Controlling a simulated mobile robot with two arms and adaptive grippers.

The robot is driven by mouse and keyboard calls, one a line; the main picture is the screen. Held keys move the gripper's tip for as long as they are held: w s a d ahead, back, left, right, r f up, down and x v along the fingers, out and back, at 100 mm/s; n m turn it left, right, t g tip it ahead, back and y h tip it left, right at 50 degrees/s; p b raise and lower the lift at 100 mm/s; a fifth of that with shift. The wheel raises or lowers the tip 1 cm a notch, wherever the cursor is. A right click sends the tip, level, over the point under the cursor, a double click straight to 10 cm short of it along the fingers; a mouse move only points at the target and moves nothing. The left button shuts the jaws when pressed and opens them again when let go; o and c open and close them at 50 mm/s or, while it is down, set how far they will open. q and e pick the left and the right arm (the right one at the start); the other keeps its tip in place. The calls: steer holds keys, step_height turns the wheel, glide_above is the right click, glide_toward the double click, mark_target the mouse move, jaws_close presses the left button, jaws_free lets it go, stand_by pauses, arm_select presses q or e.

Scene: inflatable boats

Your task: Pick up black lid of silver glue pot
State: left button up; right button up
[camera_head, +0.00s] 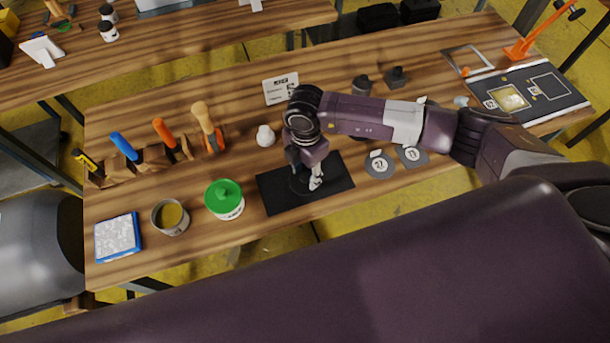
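The silver glue pot (170,217) stands uncovered at the front left of the wooden table, with yellowish glue showing inside. My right gripper (315,184) points down over a black mat (333,188), right of the pots. A dark round shape, possibly the black lid (298,186), lies on the mat under and beside the fingers. It is black on black and partly hidden by the gripper, so I cannot tell whether the fingers touch it. The fingers are too small and overlapped to show whether they are open or shut. My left gripper is out of view.
A white pot with a green lid (224,197) stands between the silver pot and the mat. A tool rack (150,158), a small white object (265,136) and a white sign (281,89) are behind. A blue-edged pad (118,238) lies front left. Round patches (380,166) lie right.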

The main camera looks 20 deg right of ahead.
steer(key=c, duration=1)
steer(key=shift+r, duration=0.1)
